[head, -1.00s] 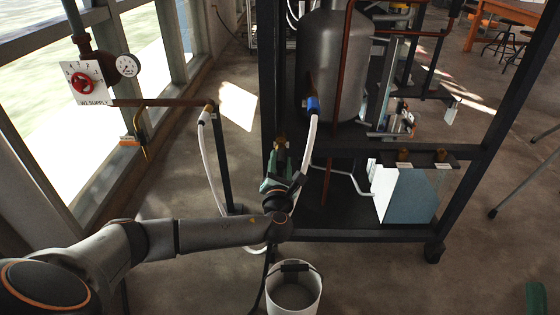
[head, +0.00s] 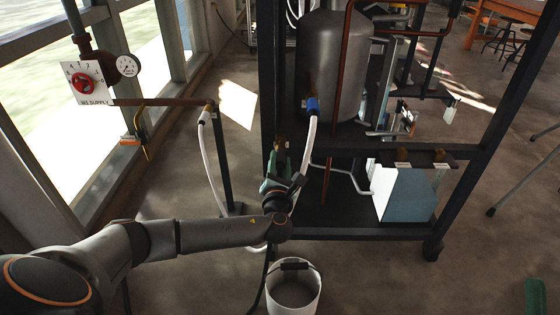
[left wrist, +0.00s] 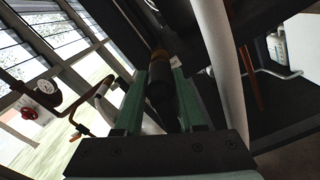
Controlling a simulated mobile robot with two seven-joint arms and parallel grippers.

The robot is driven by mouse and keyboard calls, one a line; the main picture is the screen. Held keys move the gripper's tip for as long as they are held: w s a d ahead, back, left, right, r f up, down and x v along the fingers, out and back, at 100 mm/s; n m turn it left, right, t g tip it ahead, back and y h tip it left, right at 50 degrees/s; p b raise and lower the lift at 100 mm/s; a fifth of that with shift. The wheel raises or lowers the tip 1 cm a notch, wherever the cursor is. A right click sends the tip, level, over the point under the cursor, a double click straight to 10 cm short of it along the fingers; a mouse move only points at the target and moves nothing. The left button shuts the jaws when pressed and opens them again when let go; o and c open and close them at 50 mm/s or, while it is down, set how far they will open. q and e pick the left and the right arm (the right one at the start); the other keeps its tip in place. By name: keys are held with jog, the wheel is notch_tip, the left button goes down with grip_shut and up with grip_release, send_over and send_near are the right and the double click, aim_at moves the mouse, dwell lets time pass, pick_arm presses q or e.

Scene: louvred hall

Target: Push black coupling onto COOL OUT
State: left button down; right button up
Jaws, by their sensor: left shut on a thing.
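My left gripper (head: 279,163) is shut on the black coupling (left wrist: 162,94), which sits between its green fingers (left wrist: 131,103) in the left wrist view. A brass fitting (left wrist: 158,58) shows right at the coupling's far end, in line with it. In the head view the brass fitting (head: 280,143) is at the dark frame's left post, just above the fingers. I cannot tell how far the coupling is on it. A small pale tag (left wrist: 176,62) is beside the fitting, too small to read. A green piece (head: 535,296) at the lower right may be my right gripper.
A blue coupling (head: 313,105) with a white hose is on the frame close to the right of my gripper. A white hose end (head: 205,116) is on the pipe stand at left. A bucket (head: 294,290) stands below. The red supply valve (head: 82,83) is by the window.

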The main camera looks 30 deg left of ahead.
aim_at(280, 166)
pick_arm(q)
jog(key=shift+w, duration=0.1)
jog(key=shift+x, duration=1.35)
jog(key=shift+c, duration=2.2)
grip_release()
jog(key=p+v, duration=0.5)
jog(key=shift+s+d+r, duration=0.15)
jog(key=shift+s+d, duration=0.05)
jog(key=shift+s, duration=0.15)
jog(key=shift+s+d, duration=0.3)
jog(key=shift+s, duration=0.25)
